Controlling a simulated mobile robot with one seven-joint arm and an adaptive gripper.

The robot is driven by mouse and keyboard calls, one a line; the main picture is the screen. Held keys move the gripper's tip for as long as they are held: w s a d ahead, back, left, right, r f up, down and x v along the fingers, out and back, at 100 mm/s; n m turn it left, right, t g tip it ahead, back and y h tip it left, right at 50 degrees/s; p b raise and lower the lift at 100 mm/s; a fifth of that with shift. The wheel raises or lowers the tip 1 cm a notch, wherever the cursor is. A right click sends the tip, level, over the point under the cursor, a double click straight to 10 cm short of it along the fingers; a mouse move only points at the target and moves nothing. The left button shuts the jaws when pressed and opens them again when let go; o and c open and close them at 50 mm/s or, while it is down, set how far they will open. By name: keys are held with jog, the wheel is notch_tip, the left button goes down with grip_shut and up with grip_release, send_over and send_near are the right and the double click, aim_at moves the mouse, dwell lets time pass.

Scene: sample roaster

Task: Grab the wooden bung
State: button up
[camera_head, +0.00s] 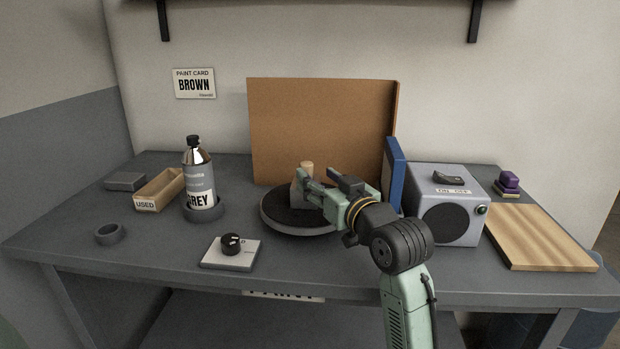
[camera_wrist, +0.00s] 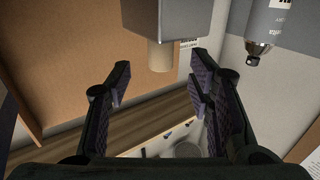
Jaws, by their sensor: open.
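The wooden bung (camera_head: 307,165) is a pale, short cylinder at the top of a grey block (camera_head: 297,193) on the round dark turntable (camera_head: 268,220). My gripper (camera_head: 316,181) is just right of the bung and partly covers the block in the head view. The wrist view appears upside down. There the bung (camera_wrist: 161,56) hangs below the grey block (camera_wrist: 170,18), between the directions of my two fingers but beyond their tips. My gripper (camera_wrist: 160,78) is open and empty. I see no contact with the bung.
A brown board (camera_head: 320,125) stands behind the turntable. A blue panel (camera_head: 395,172) and a grey box (camera_head: 445,200) with a round grille are right of my arm. A spray can (camera_head: 198,180) stands left. A dial box (camera_head: 231,252) lies in front.

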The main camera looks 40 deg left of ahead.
aim_at(310, 172)
jog(key=shift+p+x, duration=0.9)
jog(key=shift+x, duration=2.15)
jog(key=shift+c, duration=0.5)
grip_shut()
